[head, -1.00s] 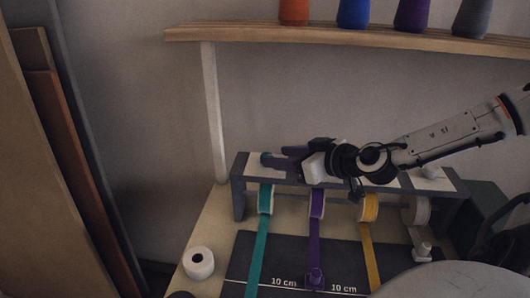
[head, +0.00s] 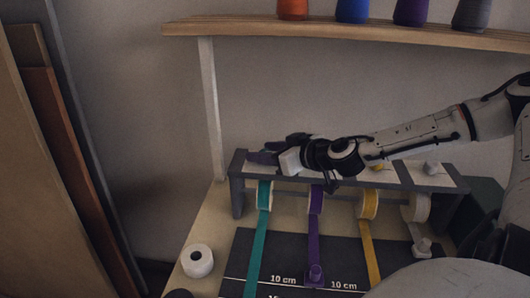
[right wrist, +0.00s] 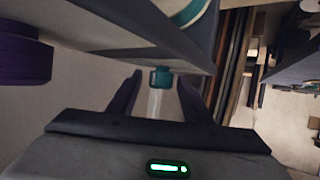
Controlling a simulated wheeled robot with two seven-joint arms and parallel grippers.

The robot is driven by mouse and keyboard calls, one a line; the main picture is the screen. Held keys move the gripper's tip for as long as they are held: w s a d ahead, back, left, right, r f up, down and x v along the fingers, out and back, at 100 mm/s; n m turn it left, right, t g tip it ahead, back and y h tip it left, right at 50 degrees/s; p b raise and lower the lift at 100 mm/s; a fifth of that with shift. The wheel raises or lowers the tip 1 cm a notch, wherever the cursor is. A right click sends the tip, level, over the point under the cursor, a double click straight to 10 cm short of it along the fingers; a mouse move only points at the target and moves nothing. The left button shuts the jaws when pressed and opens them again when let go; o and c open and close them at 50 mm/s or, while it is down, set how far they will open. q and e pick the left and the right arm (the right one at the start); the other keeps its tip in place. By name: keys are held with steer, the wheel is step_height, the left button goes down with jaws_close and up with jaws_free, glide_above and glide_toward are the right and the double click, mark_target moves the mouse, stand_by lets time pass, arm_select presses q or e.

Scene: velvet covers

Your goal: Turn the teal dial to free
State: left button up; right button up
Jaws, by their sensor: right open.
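The teal dial (right wrist: 160,77) shows in the right wrist view, below the grey rack's edge and between my right gripper's fingers. My right gripper (right wrist: 158,92) is open, with one finger on each side of the dial and visible gaps. In the head view my right gripper (head: 272,150) is over the left end of the rack, above the teal ribbon roll (head: 264,194), and the dial is hidden there. The setting of the dial cannot be read. My left gripper is not in view.
The grey rack (head: 238,185) also carries purple (head: 316,200), yellow (head: 368,205) and white (head: 416,207) rolls. A yellow knob (head: 377,167) and a white knob (head: 431,167) stand on its top. A white roll (head: 197,261) sits at the table's left. A shelf (head: 330,32) hangs above.

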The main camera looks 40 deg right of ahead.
steer(key=c, duration=1.1)
steer(key=shift+o, duration=0.2)
